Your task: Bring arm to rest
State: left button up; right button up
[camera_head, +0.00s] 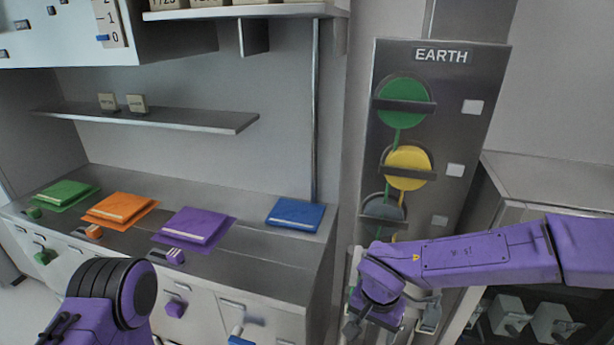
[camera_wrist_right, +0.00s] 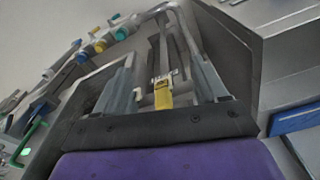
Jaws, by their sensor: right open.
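My right arm, purple, reaches in from the right in the head view and bends down at the wrist. My right gripper (camera_head: 390,325) points down in front of the grey EARTH panel's lower end, and is partly cut by the picture's lower edge. In the right wrist view its two grey fingers (camera_wrist_right: 163,80) stand apart. A small yellow piece (camera_wrist_right: 163,97) shows between them in the picture; I cannot tell its depth. I see no thing held. Part of my left arm shows at the lower left in the head view; its gripper is out of view.
A grey panel marked EARTH (camera_head: 455,85) carries green and yellow discs. On the counter (camera_head: 255,250) lie green (camera_head: 65,194), orange (camera_head: 120,207), purple (camera_head: 193,225) and blue (camera_head: 295,214) flat items. A shelf (camera_head: 190,121) hangs above. A cabinet (camera_head: 530,185) stands right, close to my arm.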

jog(key=s+d+f+m+t+h+b, duration=0.2)
jog(key=d+f+m, duration=0.15)
jog(key=f, duration=0.35)
jog(key=s+d+f+m+t+h+b, duration=0.1)
jog(key=d+f+m+t+h, duration=0.1)
jog(key=d+f, duration=0.4)
jog(key=s+d+f+n+b, duration=0.2)
jog(key=s+d+f+b, duration=0.1)
jog(key=s+f, duration=0.6)
jog(key=s+d+f+n+g+y+b, duration=0.1)
jog(key=s+d+f+n+b, duration=0.2)
jog(key=s+f, duration=0.6)
jog(key=s+d, duration=0.1)
jog(key=s, duration=0.2)
jog(key=shift+s+f+b, duration=0.15)
jog(key=shift+f+b, duration=0.05)
jog(key=shift+b, duration=0.1)
jog(key=shift+d, duration=0.1)
